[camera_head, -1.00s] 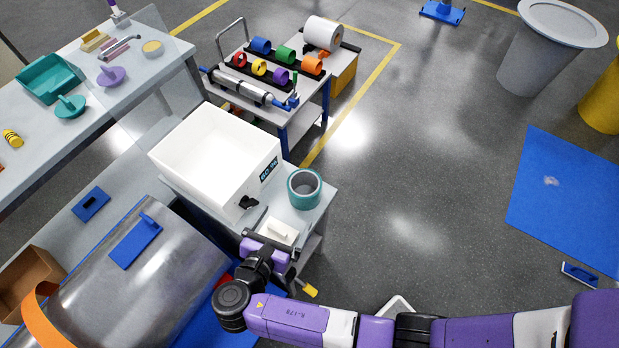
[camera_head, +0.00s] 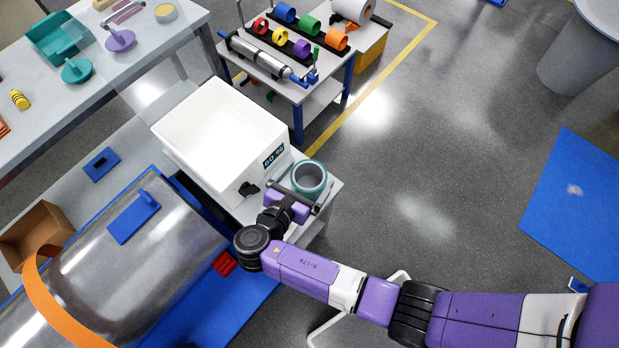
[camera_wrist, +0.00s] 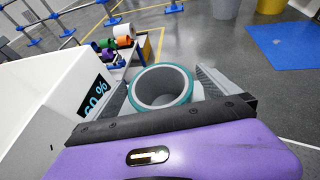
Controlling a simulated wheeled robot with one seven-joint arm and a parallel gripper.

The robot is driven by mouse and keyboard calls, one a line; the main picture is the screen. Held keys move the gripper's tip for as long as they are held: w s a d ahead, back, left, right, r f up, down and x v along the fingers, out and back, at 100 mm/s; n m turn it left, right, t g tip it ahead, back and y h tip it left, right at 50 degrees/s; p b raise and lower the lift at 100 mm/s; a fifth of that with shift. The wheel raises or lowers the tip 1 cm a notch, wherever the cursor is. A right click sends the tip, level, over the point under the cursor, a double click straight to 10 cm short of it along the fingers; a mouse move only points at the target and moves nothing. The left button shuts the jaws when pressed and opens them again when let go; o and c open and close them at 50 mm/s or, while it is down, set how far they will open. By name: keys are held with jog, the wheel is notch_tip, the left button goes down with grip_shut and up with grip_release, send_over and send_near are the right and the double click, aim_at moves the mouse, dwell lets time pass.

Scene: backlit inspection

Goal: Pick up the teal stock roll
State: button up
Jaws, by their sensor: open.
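The teal stock roll (camera_head: 311,180) is a short hollow ring with a grey inside. It stands upright on the small grey table beside the white bin. My gripper (camera_head: 308,191) is open and level with the roll. In the wrist view, the roll (camera_wrist: 161,88) sits between the two fingers of my gripper (camera_wrist: 165,90), with a finger to its left and one to its right. Whether either finger touches it I cannot tell. The roll's lower near side is hidden behind the gripper.
The white bin (camera_head: 196,147) with a "60 %" display stands close to the left of the roll. A cart (camera_head: 283,71) holding coloured rings and a metal cylinder is behind. A large metal drum (camera_head: 130,255) lies at lower left. Open floor (camera_head: 430,150) is to the right.

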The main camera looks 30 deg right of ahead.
aim_at(316, 166)
jog(key=x, duration=0.5)
jog(key=shift+a+f, duration=0.2)
jog(key=shift+f, duration=0.05)
jog(key=c, duration=1.5)
jog(key=shift+r, duration=0.1)
